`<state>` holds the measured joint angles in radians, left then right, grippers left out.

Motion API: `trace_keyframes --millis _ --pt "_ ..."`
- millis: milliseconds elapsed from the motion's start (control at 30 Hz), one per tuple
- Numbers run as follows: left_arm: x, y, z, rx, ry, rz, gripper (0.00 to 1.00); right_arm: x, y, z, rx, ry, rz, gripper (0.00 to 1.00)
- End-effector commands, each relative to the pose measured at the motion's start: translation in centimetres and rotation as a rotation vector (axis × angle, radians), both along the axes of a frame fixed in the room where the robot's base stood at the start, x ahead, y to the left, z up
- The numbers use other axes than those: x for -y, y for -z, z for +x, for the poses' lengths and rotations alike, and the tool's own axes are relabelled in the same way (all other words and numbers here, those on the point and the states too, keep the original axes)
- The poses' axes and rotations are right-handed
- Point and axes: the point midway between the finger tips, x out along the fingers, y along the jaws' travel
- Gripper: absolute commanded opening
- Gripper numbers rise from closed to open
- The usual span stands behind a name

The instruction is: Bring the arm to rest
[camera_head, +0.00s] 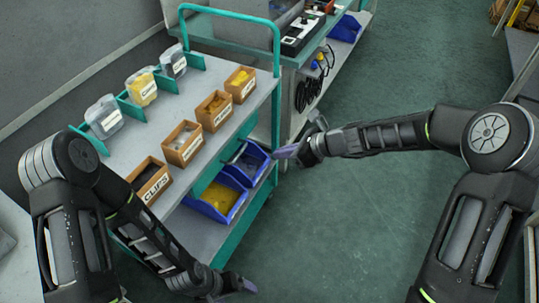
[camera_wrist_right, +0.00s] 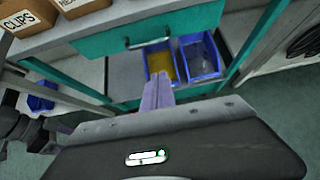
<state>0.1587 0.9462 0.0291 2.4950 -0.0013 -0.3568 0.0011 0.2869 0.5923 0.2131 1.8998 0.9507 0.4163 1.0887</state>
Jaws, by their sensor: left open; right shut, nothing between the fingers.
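My right gripper (camera_head: 288,151) is shut and empty. It hangs in the air beside the right edge of the teal-framed cart, and its closed purple fingers also show in the right wrist view (camera_wrist_right: 157,95). My left gripper (camera_head: 243,286) is low at the bottom of the head view, past the cart's near end. It is open, with nothing seen in it; its fingers are small in the picture. My right arm (camera_head: 390,134) reaches in from the right with the elbow bent. My left arm (camera_head: 135,232) comes down from the left in front of the cart's near corner.
The cart's top (camera_head: 160,115) holds several orange bins, one labelled CLIPS (camera_head: 149,180), and clear containers in a teal rack. Blue bins (camera_head: 217,198) stand on its lower shelf. A workbench (camera_head: 305,48) with a black cable (camera_head: 307,95) is behind. Green floor (camera_head: 330,220) is clear between the arms.

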Motion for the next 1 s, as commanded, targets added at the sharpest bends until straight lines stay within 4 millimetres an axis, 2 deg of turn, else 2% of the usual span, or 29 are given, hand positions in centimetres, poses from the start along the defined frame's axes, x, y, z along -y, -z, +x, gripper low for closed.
trace_keyframes --millis 200,833,933,1000 --pt "0.0 0.0 0.0 -0.001 0.000 0.000 0.84 1.1 -1.0 -0.7 -0.001 0.001 0.000 0.00" --pt "0.0 0.0 0.0 0.000 0.000 0.000 0.84 1.3 -0.9 -0.5 0.038 -0.026 -0.034 0.00" --pt "0.0 0.0 0.0 0.000 0.000 0.000 0.84 2.4 0.3 -0.4 0.130 -0.102 -0.161 0.00" --pt "0.0 0.0 0.0 0.000 0.000 0.000 0.84 3.7 2.6 -1.4 0.214 -0.217 -0.322 0.00"
